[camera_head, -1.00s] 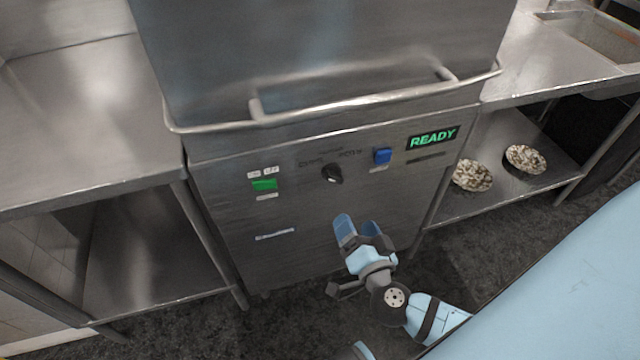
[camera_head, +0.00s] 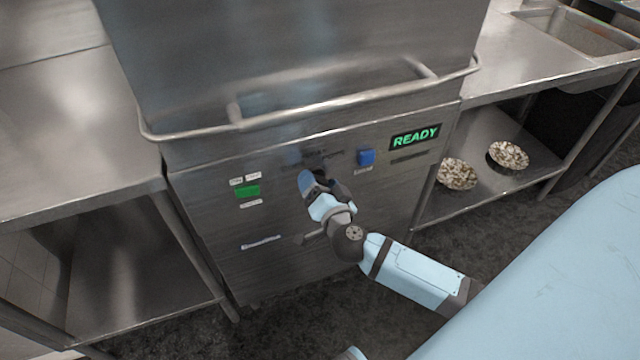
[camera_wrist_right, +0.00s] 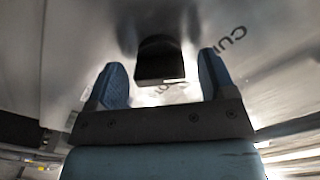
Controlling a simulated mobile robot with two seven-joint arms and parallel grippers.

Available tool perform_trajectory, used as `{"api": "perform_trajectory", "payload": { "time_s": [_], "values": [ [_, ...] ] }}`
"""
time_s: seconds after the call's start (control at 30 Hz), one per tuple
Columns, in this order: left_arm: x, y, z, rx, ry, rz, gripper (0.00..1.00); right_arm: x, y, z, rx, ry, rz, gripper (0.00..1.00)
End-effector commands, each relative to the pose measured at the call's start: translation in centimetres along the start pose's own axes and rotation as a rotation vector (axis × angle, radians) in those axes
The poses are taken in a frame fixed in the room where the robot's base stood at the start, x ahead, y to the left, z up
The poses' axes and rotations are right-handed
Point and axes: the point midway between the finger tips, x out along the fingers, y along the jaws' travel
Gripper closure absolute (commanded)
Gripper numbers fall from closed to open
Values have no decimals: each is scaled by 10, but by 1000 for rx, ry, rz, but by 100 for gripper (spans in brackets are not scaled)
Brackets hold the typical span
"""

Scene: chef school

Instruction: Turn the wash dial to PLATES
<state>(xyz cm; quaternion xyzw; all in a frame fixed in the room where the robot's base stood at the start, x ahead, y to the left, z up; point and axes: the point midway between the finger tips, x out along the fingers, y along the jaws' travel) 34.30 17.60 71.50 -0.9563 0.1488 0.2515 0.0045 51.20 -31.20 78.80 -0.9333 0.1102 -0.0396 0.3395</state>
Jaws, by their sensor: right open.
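The wash dial (camera_wrist_right: 160,60) is a black knob on the dishwasher's front panel (camera_head: 290,225). In the right wrist view it sits between the two blue fingers, with gaps on both sides. Part of the word CUPS shows on the panel to its right. My right gripper (camera_head: 322,182) is open at the dial; in the right wrist view its fingers (camera_wrist_right: 160,85) straddle the knob without visibly touching it. In the head view the gripper mostly hides the dial and its labels. My left gripper is not in view.
A green switch (camera_head: 247,191) is left of the dial and a blue button (camera_head: 366,157) right of it. A green READY display (camera_head: 415,137) is farther right. A handle bar (camera_head: 330,103) runs above the panel.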

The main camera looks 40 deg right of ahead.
Motion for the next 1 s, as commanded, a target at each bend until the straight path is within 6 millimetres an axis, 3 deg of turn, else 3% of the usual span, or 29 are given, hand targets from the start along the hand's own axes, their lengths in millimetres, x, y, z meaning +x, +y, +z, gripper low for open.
{"api": "perform_trajectory", "payload": {
  "time_s": [0.1, 0.13, 0.33, 0.67, 1.0],
  "values": [
    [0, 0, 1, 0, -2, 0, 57, 0, 0, 0, 0, 0, 0, 23],
    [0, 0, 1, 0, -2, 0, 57, 0, 0, 0, 0, 0, 0, 28],
    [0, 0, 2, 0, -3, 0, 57, 0, 0, 0, 0, 0, 0, 73],
    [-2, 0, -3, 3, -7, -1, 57, 0, -2, -2, 37, 1, 0, 73],
    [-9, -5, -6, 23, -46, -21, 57, -1, -3, -4, 256, 0, 3, 73]
  ]
}}
